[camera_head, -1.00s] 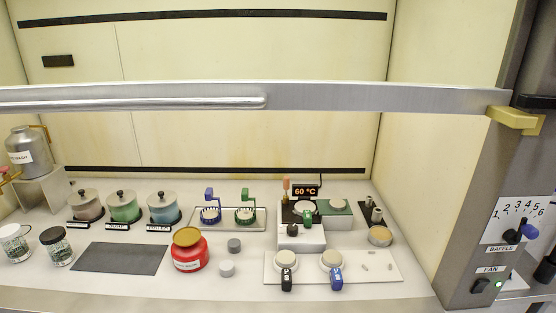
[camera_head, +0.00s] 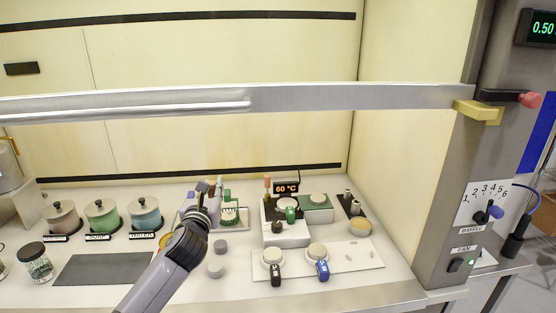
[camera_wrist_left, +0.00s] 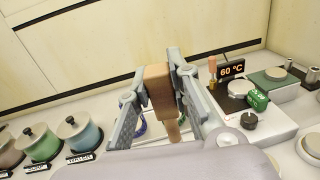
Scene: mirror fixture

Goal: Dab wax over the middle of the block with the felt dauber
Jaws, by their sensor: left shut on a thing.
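My left gripper (camera_head: 203,188) reaches in from the lower left and is above the bench near the rack with blue and green clips. In the left wrist view its fingers are shut on a brown piece (camera_wrist_left: 158,88), thick above and narrower below; I cannot tell whether it is the felt dauber. A white block unit (camera_head: 287,236) stands right of the gripper, carrying a dark plate with a pale disc (camera_head: 300,203) beside a 60 °C display (camera_head: 286,188). A green block (camera_head: 318,214) with a pale disc adjoins it. I cannot tell which is the task's block. My right gripper is not in view.
Lidded pots (camera_head: 103,215) stand at the back left and a dark mat (camera_head: 100,270) lies in front. A white tray (camera_head: 350,262) holds two capped pieces. A metal sash bar (camera_head: 330,97) crosses above.

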